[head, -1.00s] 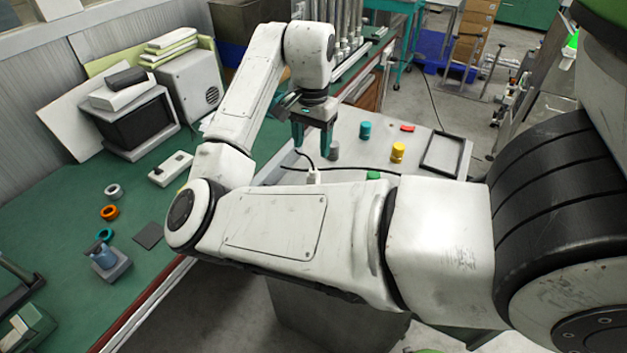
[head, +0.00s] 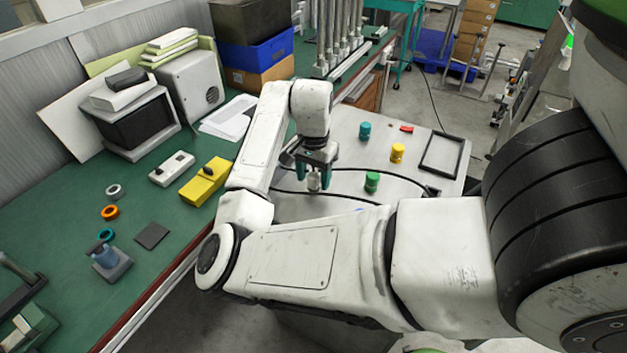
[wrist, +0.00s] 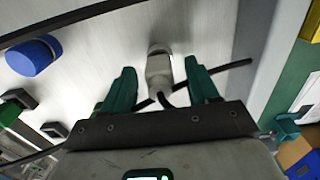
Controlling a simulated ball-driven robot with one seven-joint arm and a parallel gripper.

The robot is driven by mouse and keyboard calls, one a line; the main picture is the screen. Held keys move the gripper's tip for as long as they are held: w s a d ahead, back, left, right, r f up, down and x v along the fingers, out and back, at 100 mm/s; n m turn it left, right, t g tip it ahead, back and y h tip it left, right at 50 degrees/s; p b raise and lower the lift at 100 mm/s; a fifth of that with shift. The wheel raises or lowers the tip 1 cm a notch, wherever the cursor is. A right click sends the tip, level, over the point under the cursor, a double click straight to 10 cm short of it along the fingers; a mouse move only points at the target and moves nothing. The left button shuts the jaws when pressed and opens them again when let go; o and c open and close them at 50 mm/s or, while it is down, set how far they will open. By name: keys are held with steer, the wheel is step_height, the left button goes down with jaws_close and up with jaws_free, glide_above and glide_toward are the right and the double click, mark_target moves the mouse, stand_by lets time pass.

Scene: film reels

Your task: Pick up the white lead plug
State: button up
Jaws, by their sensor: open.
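The white lead plug (wrist: 158,68) stands on the light grey table top. Its dark lead bends away at the gripper side in the wrist view. In the head view the plug (head: 313,182) shows just below and between my fingers, partly hidden by them. My gripper (wrist: 162,90) is open, with one green finger on each side of the plug. A gap shows between the plug and each finger in the wrist view. My gripper in the head view (head: 313,172) points down over the left part of the grey table.
On the grey table (head: 345,130) stand a green cylinder (head: 371,182), a yellow cylinder (head: 397,152), a teal cylinder (head: 365,131) and a black frame (head: 442,155). A blue cylinder (wrist: 33,57) shows in the wrist view. A black cable (head: 340,170) crosses the table. The green bench (head: 60,230) lies left.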

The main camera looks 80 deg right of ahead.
steer(key=shift+c, duration=0.4)
steer(key=c, duration=1)
steer(key=shift+r, duration=0.15)
